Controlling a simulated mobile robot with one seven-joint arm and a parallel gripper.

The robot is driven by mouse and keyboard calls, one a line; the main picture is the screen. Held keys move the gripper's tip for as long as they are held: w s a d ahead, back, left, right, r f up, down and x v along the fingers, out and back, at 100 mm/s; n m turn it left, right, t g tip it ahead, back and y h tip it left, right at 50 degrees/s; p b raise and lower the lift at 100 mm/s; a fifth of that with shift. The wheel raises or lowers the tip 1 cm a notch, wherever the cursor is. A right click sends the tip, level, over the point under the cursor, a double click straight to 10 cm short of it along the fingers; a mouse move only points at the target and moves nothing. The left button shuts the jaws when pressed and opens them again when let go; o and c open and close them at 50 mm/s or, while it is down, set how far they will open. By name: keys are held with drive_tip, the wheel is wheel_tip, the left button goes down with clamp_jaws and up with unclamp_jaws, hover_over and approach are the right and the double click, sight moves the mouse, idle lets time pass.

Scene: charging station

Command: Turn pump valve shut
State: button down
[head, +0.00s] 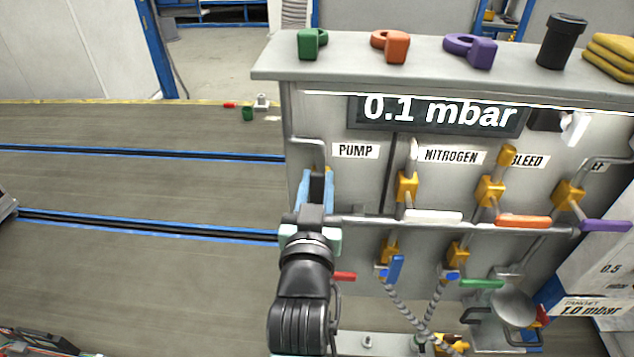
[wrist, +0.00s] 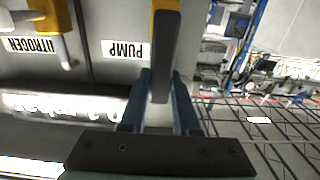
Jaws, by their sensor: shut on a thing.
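The pump valve has a dark grey lever handle (wrist: 163,60) and a yellow body (wrist: 166,5), beside the upside-down PUMP label (wrist: 125,49) in the wrist view. My gripper (wrist: 162,88) has its blue fingers on both sides of the handle and is shut on it. In the head view my gripper (head: 316,192) is at the panel's left end, below the PUMP label (head: 355,150). It hides most of the valve there; only a little of the yellow body (head: 328,171) shows.
The display (head: 440,112) reads 0.1 mbar. Open floor lies left.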

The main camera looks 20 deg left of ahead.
drive_tip(key=shift+d, duration=0.1)
drive_tip(key=d+f+m, duration=0.1)
drive_tip(key=m, duration=0.3)
drive_tip(key=d+f+m+b, duration=0.1)
drive_tip(key=d+m, duration=0.1)
drive_tip(key=m, duration=0.2)
drive_tip(key=w+d+f+m+b, duration=0.1)
drive_tip(key=d+m, duration=0.1)
drive_tip(key=m, duration=0.3)
drive_tip(key=shift+d+f, duration=0.15)
drive_tip(key=shift+f, duration=0.2)
drive_tip(key=shift+w+d+f+m+p, duration=0.1)
drive_tip(key=shift+f+m, duration=0.3)
drive_tip(key=shift+m, duration=0.45)
drive_tip(key=shift+s+d+f+m+p, duration=0.15)
drive_tip(key=shift+f+m, duration=0.2)
drive_tip(key=shift+m, duration=0.45)
drive_tip(key=shift+w+f+m+p, duration=0.15)
drive_tip(key=shift+f+m, duration=0.25)
drive_tip(key=shift+m, duration=0.45)
drive_tip(key=shift+f, duration=0.1)
drive_tip(key=c, duration=0.6)
unclamp_jaws()
drive_tip(key=shift+c, duration=0.2)
